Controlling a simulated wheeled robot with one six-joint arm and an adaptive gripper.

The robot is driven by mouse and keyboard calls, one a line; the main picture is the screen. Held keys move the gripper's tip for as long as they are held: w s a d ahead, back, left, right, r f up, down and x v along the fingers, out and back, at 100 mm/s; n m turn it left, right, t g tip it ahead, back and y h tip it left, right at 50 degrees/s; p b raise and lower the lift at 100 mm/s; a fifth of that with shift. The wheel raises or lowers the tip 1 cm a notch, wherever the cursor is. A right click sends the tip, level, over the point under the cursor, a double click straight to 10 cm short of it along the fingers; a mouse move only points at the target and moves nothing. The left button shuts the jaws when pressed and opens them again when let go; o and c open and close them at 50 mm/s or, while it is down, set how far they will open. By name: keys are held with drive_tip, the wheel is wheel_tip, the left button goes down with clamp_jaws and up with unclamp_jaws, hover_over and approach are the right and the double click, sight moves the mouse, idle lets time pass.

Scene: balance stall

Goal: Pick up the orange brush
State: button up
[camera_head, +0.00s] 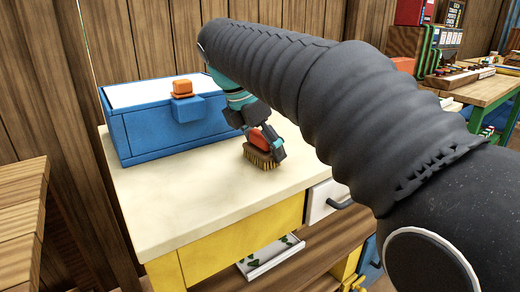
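The orange brush (259,144) has an orange back and tan bristles (260,160) that point down. It is at the cream counter top (185,195), right of the blue box. My gripper (265,146) reaches down over the brush, with dark finger parts by its left and right sides. The fingers look close to the orange back, but I cannot see clearly whether they press on it. I cannot tell whether the bristles touch the counter. My arm hides the area behind and to the right.
A blue box (150,135) with a white top and an orange-knobbed latch (182,88) stands left of my gripper. Below the counter are a yellow front (235,238), a white drawer (325,201) and a white tray (270,258). The counter's front left is clear. Wooden steps (20,215) stand left.

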drive_tip(key=shift+c, duration=0.6)
drive_tip(key=shift+r, duration=0.15)
drive_tip(key=shift+r, duration=0.25)
wheel_tip(320, 180, up, 4)
drive_tip(key=shift+d+f+p, duration=0.1)
drive_tip(key=shift+d+p, duration=0.05)
drive_tip(key=shift+p, duration=0.5)
drive_tip(key=d+r, duration=0.2)
drive_tip(key=d, duration=0.1)
drive_tip(key=w+d+r, duration=0.1)
drive_tip(key=d+r, duration=0.1)
drive_tip(key=d, duration=0.2)
drive_tip(key=w+d+r, duration=0.1)
drive_tip(key=d+r, duration=0.1)
drive_tip(key=d, duration=0.2)
drive_tip(key=shift+w+d+r, duration=0.1)
drive_tip(key=shift+w+r, duration=0.05)
drive_tip(key=shift+r, duration=0.1)
